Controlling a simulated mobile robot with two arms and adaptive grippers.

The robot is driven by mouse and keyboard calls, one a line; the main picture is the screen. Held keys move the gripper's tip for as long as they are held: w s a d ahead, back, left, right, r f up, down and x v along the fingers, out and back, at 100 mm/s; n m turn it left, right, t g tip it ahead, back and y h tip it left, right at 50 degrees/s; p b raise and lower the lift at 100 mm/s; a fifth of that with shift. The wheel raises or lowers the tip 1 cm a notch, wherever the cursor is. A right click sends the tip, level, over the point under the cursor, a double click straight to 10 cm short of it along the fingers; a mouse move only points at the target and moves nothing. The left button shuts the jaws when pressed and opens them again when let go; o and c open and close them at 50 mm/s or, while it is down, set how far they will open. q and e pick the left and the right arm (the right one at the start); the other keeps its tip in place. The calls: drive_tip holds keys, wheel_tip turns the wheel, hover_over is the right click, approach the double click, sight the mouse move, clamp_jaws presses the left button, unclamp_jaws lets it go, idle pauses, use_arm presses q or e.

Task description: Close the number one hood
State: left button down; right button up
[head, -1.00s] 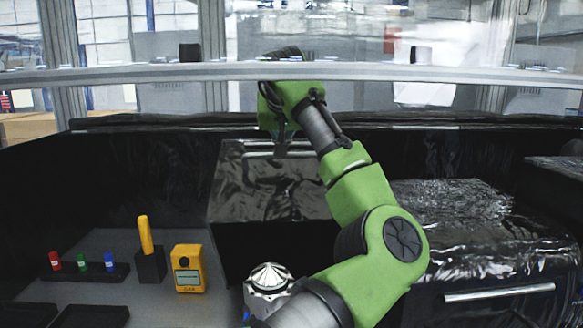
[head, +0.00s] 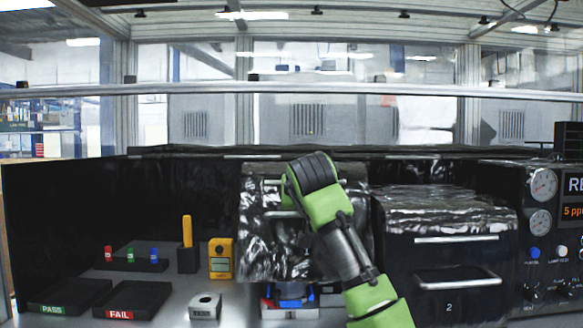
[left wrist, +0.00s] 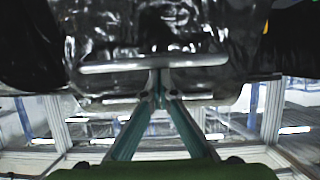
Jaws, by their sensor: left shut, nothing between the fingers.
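The left hood (head: 262,245), a glossy black cover with light bar handles (head: 283,214), stands in the middle of the head view. Its lower edge is raised, with a gap below it. No number shows on it; the closed black hood to its right (head: 450,262) bears a "2". My green left arm reaches up in front of the left hood, and its wrist hides part of it. In the left wrist view, my left gripper (left wrist: 158,88) is shut and empty, its fingertips at a bar handle (left wrist: 155,63) of a glossy black hood; contact is unclear. My right gripper is out of view.
Blue and red parts (head: 290,297) show under the raised hood. To the left stand a yellow meter (head: 221,258), a vial rack (head: 131,264), PASS and FAIL trays (head: 135,299) and a white block (head: 205,306). A gauge panel (head: 541,200) stands at the right.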

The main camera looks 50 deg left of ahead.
use_arm(q)
drive_tip(key=shift+s+d+f+b, duration=1.6)
drive_tip(key=shift+d+f, duration=0.55)
drive_tip(key=shift+f, duration=0.9)
drive_tip(key=v, duration=1.2)
drive_tip(key=shift+w, duration=0.15)
